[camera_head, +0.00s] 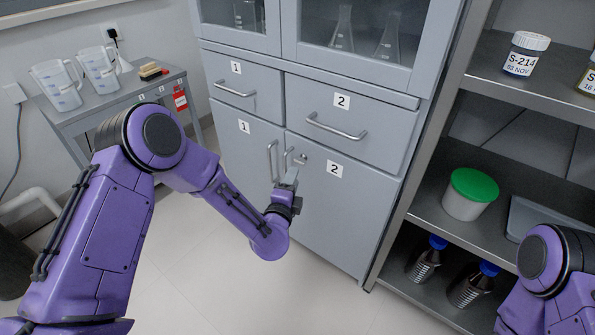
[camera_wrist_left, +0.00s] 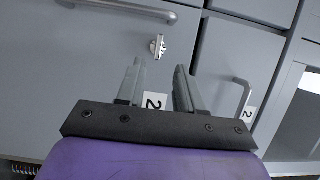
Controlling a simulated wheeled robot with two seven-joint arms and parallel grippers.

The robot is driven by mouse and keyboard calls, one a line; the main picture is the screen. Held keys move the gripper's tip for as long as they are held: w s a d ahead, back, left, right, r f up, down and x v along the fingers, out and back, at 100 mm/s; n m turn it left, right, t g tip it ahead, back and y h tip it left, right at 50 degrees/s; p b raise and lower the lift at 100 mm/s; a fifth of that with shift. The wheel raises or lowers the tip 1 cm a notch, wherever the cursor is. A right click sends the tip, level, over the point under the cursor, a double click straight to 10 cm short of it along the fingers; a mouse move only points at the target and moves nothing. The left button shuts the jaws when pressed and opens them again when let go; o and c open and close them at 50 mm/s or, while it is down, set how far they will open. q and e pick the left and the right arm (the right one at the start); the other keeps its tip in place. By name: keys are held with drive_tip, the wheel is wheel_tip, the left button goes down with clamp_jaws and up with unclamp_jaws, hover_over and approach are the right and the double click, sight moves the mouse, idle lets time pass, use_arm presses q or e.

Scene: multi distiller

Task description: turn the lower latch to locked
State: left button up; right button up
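The lower latch (camera_head: 299,160) is a small silver piece on the grey cabinet's lower door 2 (camera_head: 350,215), near that door's upper left corner. In the left wrist view the latch (camera_wrist_left: 157,46) lies just beyond the fingertips, roughly in line with the gap between them. My left gripper (camera_head: 290,180) is close in front of door 2, just below the latch in the head view. In the wrist view its two fingers (camera_wrist_left: 159,66) are apart with nothing between them. I see no contact with the latch. My right gripper is out of view.
Long door handles (camera_head: 273,160) stand out close to the latch. Drawer 2 has a bar handle (camera_head: 336,127) above. An open shelf (camera_head: 455,225) with a green-lidded tub (camera_head: 470,195) is at the right. A side table (camera_head: 120,95) with jugs is at the left. The floor in front is clear.

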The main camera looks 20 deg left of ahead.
sight(299, 162)
use_arm(q)
drive_tip(key=w+b, duration=0.1)
drive_tip(key=w, duration=0.5)
drive_tip(key=shift+w+a, duration=0.2)
drive_tip(key=shift+w, duration=0.15)
drive_tip(key=shift+f, duration=0.1)
clamp_jaws()
